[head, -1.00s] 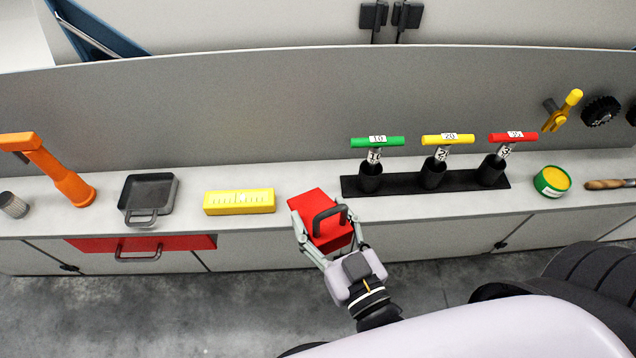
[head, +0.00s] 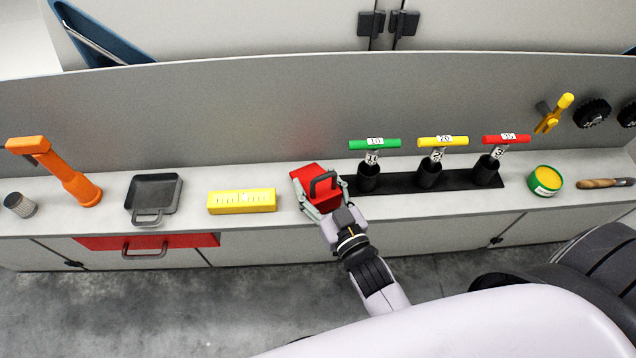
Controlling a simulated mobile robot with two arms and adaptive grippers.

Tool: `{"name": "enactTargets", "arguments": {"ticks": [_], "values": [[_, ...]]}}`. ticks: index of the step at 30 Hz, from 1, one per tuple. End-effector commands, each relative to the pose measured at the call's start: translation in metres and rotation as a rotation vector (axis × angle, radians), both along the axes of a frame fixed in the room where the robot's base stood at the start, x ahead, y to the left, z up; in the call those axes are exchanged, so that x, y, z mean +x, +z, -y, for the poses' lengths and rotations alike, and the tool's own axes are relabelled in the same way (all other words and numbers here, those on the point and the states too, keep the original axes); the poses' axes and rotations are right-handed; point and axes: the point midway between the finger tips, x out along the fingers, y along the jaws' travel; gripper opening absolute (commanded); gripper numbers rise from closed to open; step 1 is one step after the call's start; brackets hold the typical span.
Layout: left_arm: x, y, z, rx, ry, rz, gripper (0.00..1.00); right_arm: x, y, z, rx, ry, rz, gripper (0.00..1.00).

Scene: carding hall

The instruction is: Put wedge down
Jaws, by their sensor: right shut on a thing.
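The red wedge (head: 309,176) with a dark grey handle is over the bench top, between the yellow level and the black tool rack. My right gripper (head: 322,199) is shut on the red wedge, its fingers on either side of it. Whether the wedge touches the bench top cannot be told. The gripper hides its lower near part. My left gripper is not in view.
On the bench (head: 95,216) stand a yellow level (head: 242,201), a grey pan (head: 153,192), an orange tool (head: 68,177) and a black rack (head: 402,184) with three T-handled tools. A green-yellow tin (head: 545,180) is at right. A red drawer (head: 190,241) is below.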

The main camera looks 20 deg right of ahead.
Motion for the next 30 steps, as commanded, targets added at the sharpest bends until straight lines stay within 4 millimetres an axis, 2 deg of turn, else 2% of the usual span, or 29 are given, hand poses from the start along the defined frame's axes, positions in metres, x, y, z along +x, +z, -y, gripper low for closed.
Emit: {"name": "enactTargets", "arguments": {"ticks": [3,14,15,24,30], "values": [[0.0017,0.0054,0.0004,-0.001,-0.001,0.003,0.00,0.0039,-0.0040,0.0011,0.001,-0.001,0.006,0.17],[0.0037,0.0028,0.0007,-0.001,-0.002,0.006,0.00,0.0041,-0.0094,0.0010,0.001,0.000,0.005,0.17],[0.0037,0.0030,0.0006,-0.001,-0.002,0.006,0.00,0.0037,-0.0106,0.0012,0.000,0.000,0.001,0.59],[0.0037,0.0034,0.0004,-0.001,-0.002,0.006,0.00,0.0036,-0.0100,0.0011,0.000,0.000,0.001,0.78],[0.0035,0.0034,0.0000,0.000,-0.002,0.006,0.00,0.0036,-0.0099,0.0011,0.000,0.000,0.001,0.78]]}}
